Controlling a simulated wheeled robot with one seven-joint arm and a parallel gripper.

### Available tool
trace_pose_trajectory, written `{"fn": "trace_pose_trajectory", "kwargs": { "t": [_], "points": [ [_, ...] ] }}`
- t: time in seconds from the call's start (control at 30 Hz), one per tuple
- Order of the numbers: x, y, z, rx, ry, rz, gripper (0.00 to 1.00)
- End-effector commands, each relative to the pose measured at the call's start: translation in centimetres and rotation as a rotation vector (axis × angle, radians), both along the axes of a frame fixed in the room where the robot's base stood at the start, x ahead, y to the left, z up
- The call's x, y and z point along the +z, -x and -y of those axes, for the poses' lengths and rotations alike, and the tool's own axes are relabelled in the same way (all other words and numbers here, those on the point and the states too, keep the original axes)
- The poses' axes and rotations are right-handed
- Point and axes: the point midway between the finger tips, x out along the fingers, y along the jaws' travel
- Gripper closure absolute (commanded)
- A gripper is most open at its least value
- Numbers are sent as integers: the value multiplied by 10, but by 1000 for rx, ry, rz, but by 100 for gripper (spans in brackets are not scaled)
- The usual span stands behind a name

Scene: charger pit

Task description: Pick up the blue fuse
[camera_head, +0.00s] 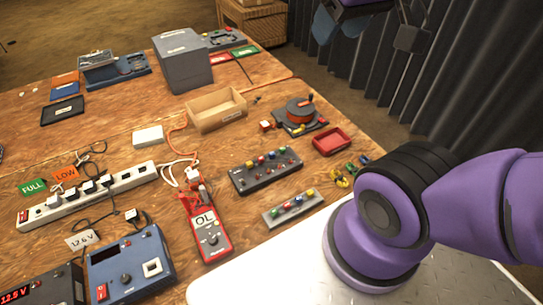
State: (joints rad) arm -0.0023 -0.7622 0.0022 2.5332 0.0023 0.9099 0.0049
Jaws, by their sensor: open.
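Small coloured pieces stand in a grey strip (292,208) on the table, left of my arm, and in a longer dark block (266,171) behind it. Several loose yellow, green and blue pieces lie to the right; a small blue piece (364,159) is at their far end. The pieces are too small for me to tell which is the blue fuse. My gripper (340,26) is at the top edge, partly cut off, with two blue-grey finger-like parts apart. It is far from the strip, and no held thing shows.
A red tray (331,141), a cardboard tray (217,109) and a reel (300,111) stand behind the strip. A red multimeter (207,232) and power strip (88,194) are left. A metal plate (290,270) lies in front. A dark curtain (440,85) hangs behind at right.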

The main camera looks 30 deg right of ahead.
Motion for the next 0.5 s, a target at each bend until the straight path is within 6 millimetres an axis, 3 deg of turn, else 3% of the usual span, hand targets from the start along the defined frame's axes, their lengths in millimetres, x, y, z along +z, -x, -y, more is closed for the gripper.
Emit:
{"fn": "trace_pose_trajectory", "kwargs": {
  "t": [0.17, 0.5],
  "points": [
    [-6, -20, 1, -4, 4, -27, 64],
    [-49, -99, 8, -14, 23, -122, 64]
  ]
}}
